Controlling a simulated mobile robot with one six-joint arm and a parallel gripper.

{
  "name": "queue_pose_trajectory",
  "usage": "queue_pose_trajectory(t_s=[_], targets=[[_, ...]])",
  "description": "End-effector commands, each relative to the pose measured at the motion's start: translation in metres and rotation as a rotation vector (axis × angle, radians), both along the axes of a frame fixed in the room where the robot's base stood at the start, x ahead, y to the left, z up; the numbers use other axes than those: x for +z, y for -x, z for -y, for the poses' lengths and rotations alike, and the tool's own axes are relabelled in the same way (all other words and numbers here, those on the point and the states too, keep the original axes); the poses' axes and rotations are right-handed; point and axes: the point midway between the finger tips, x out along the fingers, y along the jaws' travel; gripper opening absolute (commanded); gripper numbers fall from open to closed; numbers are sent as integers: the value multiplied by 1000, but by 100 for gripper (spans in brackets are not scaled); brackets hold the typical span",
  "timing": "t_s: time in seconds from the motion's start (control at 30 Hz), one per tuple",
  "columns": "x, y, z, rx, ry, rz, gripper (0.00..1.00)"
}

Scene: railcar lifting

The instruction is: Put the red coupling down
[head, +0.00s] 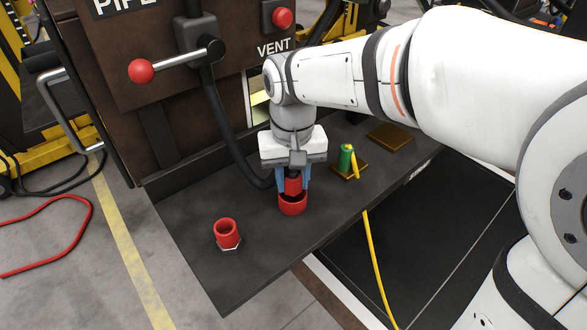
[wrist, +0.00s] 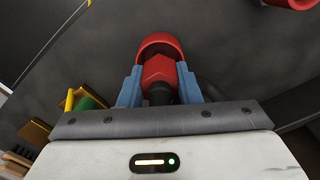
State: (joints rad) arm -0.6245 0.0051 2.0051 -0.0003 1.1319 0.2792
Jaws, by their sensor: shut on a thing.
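My gripper (head: 293,188) is shut on the red coupling (head: 292,181), with a blue finger on each side of it. The coupling points down at the dark shelf (head: 190,210). In the wrist view, the coupling (wrist: 159,70) shows between the fingers, with a black part at its near end. A wider red ring (head: 292,204) surrounds its lower end; I cannot tell whether this ring is part of the coupling or a separate holder. It appears at or very near the shelf surface; contact is not clear.
Another red, hollow fitting (head: 227,231) stands on the shelf to the left. A green piece (head: 346,158) with a yellow hose sits on a brown block to the right, near a second block (head: 390,136). The brown panel with a red-knobbed lever (head: 141,71) rises behind.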

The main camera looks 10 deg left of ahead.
Motion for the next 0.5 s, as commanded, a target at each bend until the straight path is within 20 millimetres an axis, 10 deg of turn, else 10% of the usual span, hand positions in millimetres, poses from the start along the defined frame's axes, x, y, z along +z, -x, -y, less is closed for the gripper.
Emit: queue_pose_trajectory(t_s=[0.37, 0.4, 0.5], targets=[[-5, 0, 0, 1, -2, 2, 2], [-3, 0, 0, 1, -1, 2, 34], [-3, 0, -1, 1, 0, 1, 42]])
